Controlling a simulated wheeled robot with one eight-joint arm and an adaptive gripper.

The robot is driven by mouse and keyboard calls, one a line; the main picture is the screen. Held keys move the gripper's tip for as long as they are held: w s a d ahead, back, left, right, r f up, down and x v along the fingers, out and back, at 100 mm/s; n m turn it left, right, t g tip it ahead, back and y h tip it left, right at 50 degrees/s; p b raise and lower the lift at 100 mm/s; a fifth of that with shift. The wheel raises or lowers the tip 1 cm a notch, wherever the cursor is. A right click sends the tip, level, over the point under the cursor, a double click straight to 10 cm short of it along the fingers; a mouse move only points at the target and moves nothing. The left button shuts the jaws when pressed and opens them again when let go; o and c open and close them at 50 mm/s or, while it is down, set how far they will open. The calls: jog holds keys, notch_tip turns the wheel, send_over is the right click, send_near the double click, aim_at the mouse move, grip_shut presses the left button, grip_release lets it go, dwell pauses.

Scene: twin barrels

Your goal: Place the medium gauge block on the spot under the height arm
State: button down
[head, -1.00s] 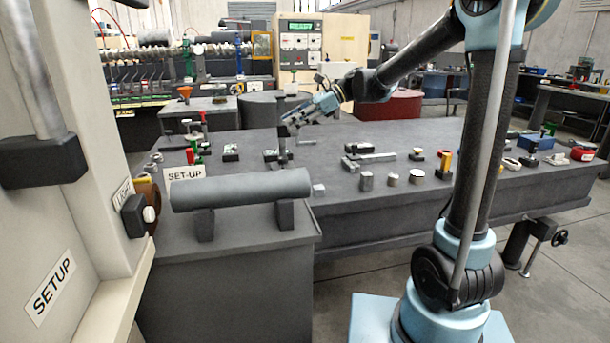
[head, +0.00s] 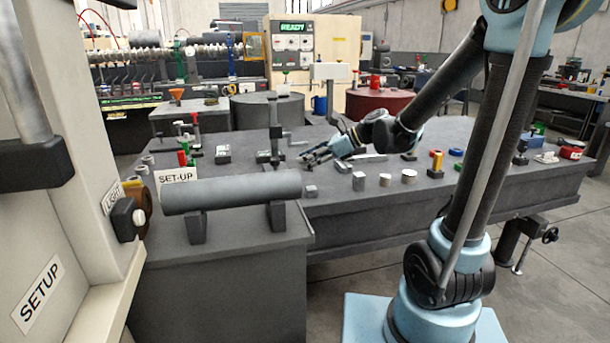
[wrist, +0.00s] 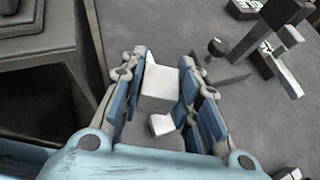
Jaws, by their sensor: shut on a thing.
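My gripper (head: 312,156) is low over the bench, just right of the height stand (head: 275,122) with its dark upright column. In the wrist view my gripper (wrist: 165,78) is shut on a pale grey block (wrist: 160,88), which I take for the medium gauge block, held between the blue-lined fingers. In the head view the held block is too small to tell. A smaller pale block (wrist: 161,125) shows below it in the wrist view. The height stand (wrist: 284,38) is at the upper right there. I cannot make out the spot under its arm.
A large grey cylinder (head: 230,191) lies on supports at the left.

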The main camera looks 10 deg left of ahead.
jog(key=s+d+f+m+t, duration=0.4)
jog(key=s+d+f, duration=0.3)
jog(key=d, duration=0.1)
jog(key=w+a, duration=0.4)
jog(key=w, duration=0.5)
jog(key=w+a, duration=0.5)
jog(key=w, duration=0.5)
jog(key=w+a, duration=0.4)
jog(key=w, duration=0.5)
jog(key=shift+w+a+f, duration=0.2)
jog(key=shift+w+a, duration=0.15)
jog(key=shift+w+a+f, duration=0.15)
jog(key=shift+w+f, duration=0.05)
jog(key=shift+w, duration=0.05)
jog(key=shift+f, duration=1.55)
jog(key=c, duration=1.2)
grip_release()
jog(key=shift+f, duration=0.1)
